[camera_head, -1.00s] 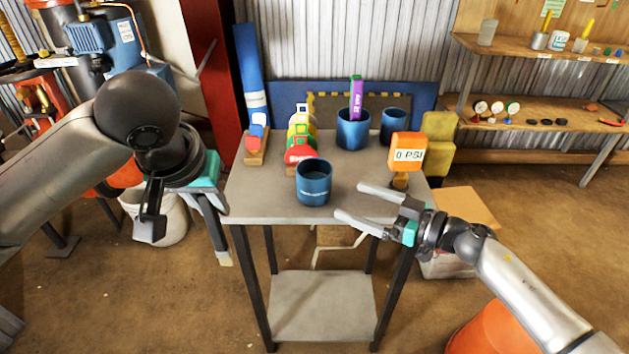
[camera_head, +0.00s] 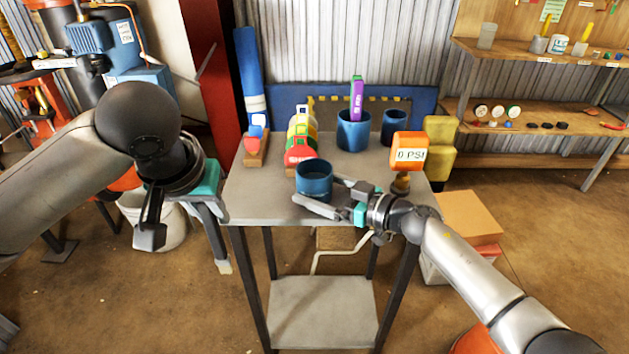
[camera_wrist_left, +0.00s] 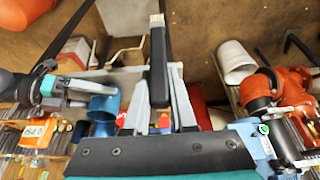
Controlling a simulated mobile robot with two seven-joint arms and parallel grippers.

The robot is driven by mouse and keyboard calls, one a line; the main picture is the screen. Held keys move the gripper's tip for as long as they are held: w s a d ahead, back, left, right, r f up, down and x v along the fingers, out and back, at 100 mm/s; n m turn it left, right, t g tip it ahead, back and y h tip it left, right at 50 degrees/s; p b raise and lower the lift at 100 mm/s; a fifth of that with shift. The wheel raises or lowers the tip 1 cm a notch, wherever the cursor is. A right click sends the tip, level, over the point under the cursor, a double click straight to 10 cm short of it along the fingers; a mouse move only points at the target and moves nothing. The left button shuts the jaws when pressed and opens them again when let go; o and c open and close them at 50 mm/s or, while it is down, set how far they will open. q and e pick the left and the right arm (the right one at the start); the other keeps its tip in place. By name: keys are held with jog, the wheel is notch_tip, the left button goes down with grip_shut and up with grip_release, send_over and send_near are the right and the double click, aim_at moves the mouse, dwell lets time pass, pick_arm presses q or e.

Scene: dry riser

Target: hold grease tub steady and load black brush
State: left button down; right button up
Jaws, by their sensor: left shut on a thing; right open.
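The blue grease tub (camera_head: 314,182) stands upright near the front of the grey table; it also shows in the left wrist view (camera_wrist_left: 103,104). My right gripper (camera_head: 325,197) is open at the tub's right front. One finger lies across the tub's front, the other reaches behind its right side; I cannot tell if they touch it. My left gripper (camera_head: 152,215) is left of the table, in the air, shut on the black brush. In the left wrist view the brush's black handle (camera_wrist_left: 158,70) lies between the fingers, with pale bristles at its tip.
Two more blue tubs stand at the back, one holding a purple item (camera_head: 357,98). An orange gauge (camera_head: 408,150) reading 0 PSI stands close to my right gripper. Coloured parts (camera_head: 299,140) stand behind the tub. The table's (camera_head: 255,207) left front is clear.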

jog(key=shift+c, duration=0.2)
jog(key=c, duration=0.6)
jog(key=shift+c, duration=0.2)
pick_arm(q)
jog(key=w+d+r+t+h, duration=0.2)
jog(key=w+d+r+t, duration=0.2)
jog(key=w+d+r, duration=0.9)
jog(key=shift+f, duration=2.85)
